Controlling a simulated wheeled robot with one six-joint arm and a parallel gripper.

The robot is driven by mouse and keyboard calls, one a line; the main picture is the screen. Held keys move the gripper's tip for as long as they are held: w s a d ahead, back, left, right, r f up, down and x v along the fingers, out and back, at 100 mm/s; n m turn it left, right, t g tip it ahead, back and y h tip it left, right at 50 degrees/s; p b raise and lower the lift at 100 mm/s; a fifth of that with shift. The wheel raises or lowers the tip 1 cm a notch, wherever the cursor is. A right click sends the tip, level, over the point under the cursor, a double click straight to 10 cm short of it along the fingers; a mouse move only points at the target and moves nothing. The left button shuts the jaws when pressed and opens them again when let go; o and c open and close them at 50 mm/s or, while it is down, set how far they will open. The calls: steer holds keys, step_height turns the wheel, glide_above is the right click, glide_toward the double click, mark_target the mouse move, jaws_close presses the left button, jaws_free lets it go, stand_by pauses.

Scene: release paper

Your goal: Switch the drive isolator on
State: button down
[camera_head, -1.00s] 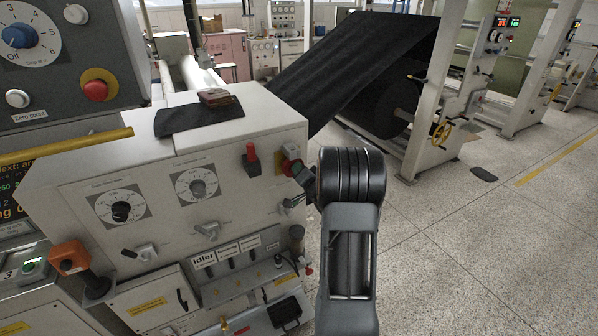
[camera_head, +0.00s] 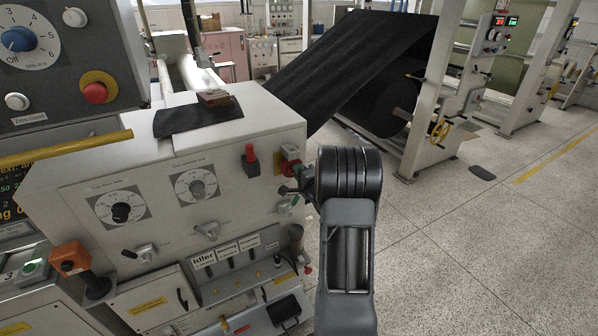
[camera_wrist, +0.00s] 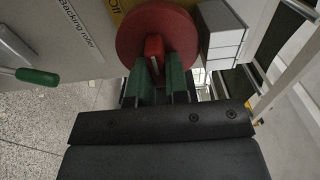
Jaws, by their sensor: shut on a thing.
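The drive isolator is a round red disc (camera_wrist: 180,40) with a raised red handle (camera_wrist: 154,48) in the wrist view. It sits against a yellow plate (camera_wrist: 116,12) on which the word "Off" can be read. My gripper (camera_wrist: 160,72) has its green fingers on both sides of the red handle and is shut on it. The handle stands roughly upright in the wrist picture. In the head view a small red part of the isolator (camera_head: 290,152) shows at the right end of the cabinet front, with my gripper (camera_head: 293,182) against it, partly hidden by my wrist.
The pale machine cabinet (camera_head: 80,180) carries dials, levers and a red knob (camera_head: 250,158) left of my gripper. A green-handled lever (camera_wrist: 38,77) lies left in the wrist view, near a "Backing roller" label. Open floor (camera_head: 480,230) lies to the right.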

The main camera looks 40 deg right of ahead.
stand_by(0.6)
steer(key=c, duration=1.1)
jaws_free()
steer(key=s, duration=0.4)
steer(key=s+a+b, duration=0.1)
steer(key=s, duration=0.4)
steer(key=s+a+b, duration=0.1)
steer(key=s, duration=0.3)
steer(key=shift+s, duration=0.4)
